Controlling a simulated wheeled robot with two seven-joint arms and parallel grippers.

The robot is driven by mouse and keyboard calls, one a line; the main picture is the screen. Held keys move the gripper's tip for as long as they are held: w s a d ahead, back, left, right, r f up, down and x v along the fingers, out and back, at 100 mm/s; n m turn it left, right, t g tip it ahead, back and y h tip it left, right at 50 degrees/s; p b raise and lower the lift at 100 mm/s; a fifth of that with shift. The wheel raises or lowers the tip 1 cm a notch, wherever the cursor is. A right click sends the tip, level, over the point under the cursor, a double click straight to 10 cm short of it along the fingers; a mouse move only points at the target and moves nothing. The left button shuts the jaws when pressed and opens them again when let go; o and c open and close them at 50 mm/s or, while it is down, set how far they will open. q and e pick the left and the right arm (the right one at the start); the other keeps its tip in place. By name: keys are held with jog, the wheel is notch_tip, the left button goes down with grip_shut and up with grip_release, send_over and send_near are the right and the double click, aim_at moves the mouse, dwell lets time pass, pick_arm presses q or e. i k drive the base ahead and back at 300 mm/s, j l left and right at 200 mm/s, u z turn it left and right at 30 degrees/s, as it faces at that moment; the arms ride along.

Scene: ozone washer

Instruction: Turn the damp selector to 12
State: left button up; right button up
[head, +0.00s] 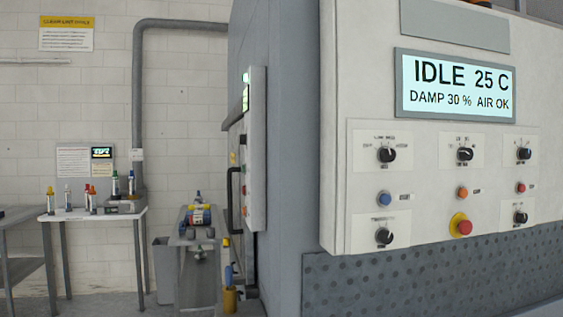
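The control panel (430,215) fills the right of the head view. Its display (455,86) reads "IDLE 25 C, DAMP 30 %, AIR OK". Black rotary knobs sit on white label plates: upper left (387,154), upper middle (465,153), upper right (523,153), lower left (384,235) and lower right (520,217). Their lettering is too small to read, so I cannot tell which one is the damp selector or what it is set to. Neither of my grippers is in view.
Between the knobs are a blue button (384,198), an orange button (462,192), a red button (520,187) and a red mushroom button (464,227) on a yellow collar. A table (95,213) with bottles stands at the left. No obstacle shows before the panel.

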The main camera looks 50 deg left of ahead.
aim_at(243, 137)
jog(key=u, duration=1.85)
